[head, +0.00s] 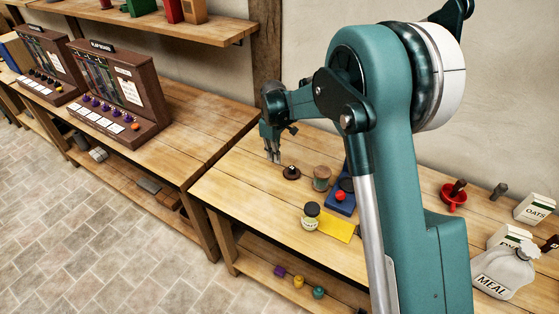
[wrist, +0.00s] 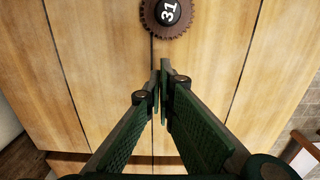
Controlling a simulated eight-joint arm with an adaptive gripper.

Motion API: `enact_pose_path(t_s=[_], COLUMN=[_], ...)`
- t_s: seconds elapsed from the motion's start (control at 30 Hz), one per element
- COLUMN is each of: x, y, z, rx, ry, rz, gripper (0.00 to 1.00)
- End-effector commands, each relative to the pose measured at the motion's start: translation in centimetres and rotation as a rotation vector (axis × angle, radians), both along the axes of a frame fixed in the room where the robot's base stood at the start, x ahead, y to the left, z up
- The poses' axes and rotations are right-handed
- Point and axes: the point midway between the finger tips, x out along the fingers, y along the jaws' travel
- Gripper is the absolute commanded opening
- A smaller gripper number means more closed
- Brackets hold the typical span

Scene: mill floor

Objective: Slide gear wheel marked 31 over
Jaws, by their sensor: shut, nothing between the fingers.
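The gear wheel marked 31 (wrist: 150,24) is a brown toothed disc with a dark hub that bears a white "31". In the wrist view it lies at the top edge, partly cut off, just beyond my fingertips. In the head view the gear wheel (head: 291,173) lies flat on the wooden bench, to the right of my gripper (head: 274,160). My gripper (wrist: 162,68) is shut and empty, pointing down, with its fingertips apart from the gear wheel in the wrist view.
A wooden spool (head: 322,178), a blue box with a red knob (head: 341,202), a jar (head: 311,212) and a yellow sheet (head: 337,228) stand right of the gear wheel. A red spindle holder (head: 453,199) and a meal sack (head: 503,272) are farther right. The bench's left end (head: 220,185) is clear.

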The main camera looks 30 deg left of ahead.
Motion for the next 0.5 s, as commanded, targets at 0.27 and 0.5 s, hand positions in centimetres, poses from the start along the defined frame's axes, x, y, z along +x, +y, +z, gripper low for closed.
enact_pose_path(t_s=[0.27, 0.5], x=[0.0, 0.0], y=[-0.2, -0.2], z=[4.6, 7.9], rx=[0.0, 0.0], ry=[0.0, 0.0], rz=[-0.001, -0.001], gripper=[0.0, 0.0])
